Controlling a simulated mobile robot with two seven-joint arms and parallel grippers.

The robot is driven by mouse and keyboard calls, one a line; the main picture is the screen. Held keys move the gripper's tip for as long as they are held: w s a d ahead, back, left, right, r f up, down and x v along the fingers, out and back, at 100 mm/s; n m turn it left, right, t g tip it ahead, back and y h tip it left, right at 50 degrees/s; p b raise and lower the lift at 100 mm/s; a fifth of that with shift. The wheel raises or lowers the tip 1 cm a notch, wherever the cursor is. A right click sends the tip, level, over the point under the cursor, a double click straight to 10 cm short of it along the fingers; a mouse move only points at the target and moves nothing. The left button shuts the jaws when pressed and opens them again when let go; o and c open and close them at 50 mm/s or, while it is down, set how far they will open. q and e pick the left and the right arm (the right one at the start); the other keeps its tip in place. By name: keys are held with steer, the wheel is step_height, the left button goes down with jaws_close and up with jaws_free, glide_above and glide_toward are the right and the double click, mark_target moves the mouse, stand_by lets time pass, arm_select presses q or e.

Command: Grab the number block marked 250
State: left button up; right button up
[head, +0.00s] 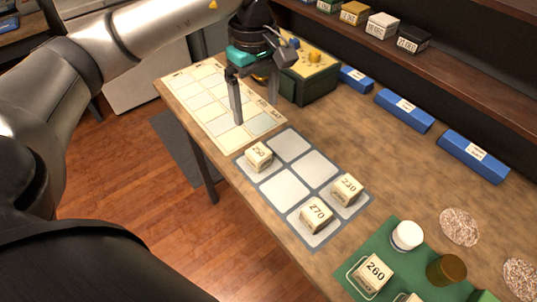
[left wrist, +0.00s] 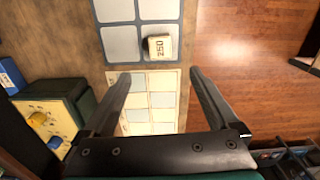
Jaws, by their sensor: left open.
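The cream block marked 250 (head: 258,157) sits on the near-left cell of the grey grid mat (head: 264,192) in the head view. It also shows in the left wrist view (left wrist: 160,47), beyond the fingertips. My left gripper (head: 254,113) is open and empty, pointing down over the printed cream sheet, behind the 250 block and apart from it. Its two spread fingers (left wrist: 160,74) also show in the left wrist view. My right gripper is in neither view.
Blocks marked 270 (head: 316,214) and 230 (head: 347,190) stand on other mat cells. A block marked 260 (head: 374,273) is on a green tray (head: 353,251). A green box with a yellow top (head: 308,78) stands close behind the gripper. Blue boxes (head: 404,109) line the back.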

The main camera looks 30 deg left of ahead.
mark_target(258, 150)
arm_select(q)
step_height(258, 150, down, 15)
steer(key=shift+a+b, duration=0.1)
steer(key=shift+b, duration=0.65)
steer(key=shift+c, duration=0.4)
steer(key=shift+r, duration=0.1)
steer(key=c, duration=1.4)
